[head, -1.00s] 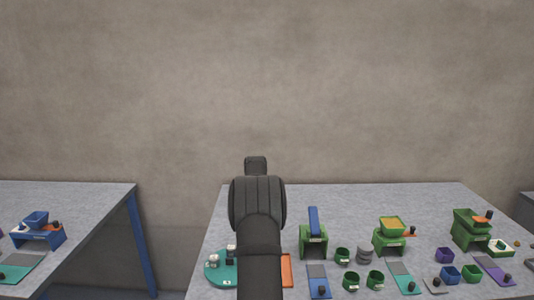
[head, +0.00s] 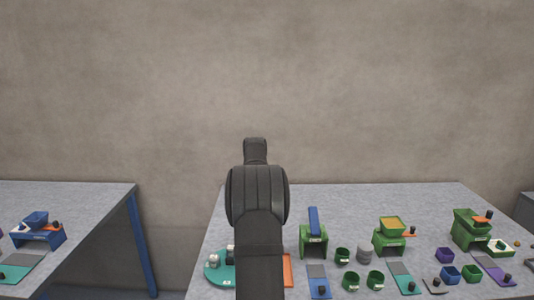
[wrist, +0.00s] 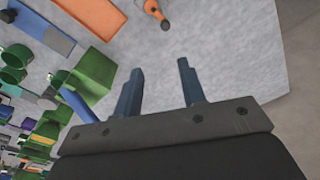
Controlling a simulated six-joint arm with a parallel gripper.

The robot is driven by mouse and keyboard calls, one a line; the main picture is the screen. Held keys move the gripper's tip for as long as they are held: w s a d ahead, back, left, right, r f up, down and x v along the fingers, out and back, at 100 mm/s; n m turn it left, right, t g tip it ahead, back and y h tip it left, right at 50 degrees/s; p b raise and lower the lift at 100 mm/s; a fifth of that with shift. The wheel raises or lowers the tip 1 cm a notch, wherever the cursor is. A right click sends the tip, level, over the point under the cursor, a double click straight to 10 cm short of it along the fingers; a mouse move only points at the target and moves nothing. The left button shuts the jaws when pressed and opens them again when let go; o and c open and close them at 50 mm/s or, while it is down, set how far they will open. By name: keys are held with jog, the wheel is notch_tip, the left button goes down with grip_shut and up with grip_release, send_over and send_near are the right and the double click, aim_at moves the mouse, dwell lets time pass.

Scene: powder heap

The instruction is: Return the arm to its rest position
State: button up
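My gripper (wrist: 158,88) shows in the wrist view with its two dark blue fingers apart and nothing between them. It is over the bare grey table top (wrist: 235,50). In the head view my dark arm stands upright in front of the main table (head: 340,197), and its own links hide the gripper there.
A second table (head: 80,205) stands left, across a gap. The table's back strip is clear.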

jog(key=s+d+f+n+t, duration=0.1)
jog(key=s+f+n+t, duration=0.1)
jog(key=s+f, duration=0.3)
jog(key=shift+s+f, duration=0.15)
jog(key=shift+f, duration=1.15)
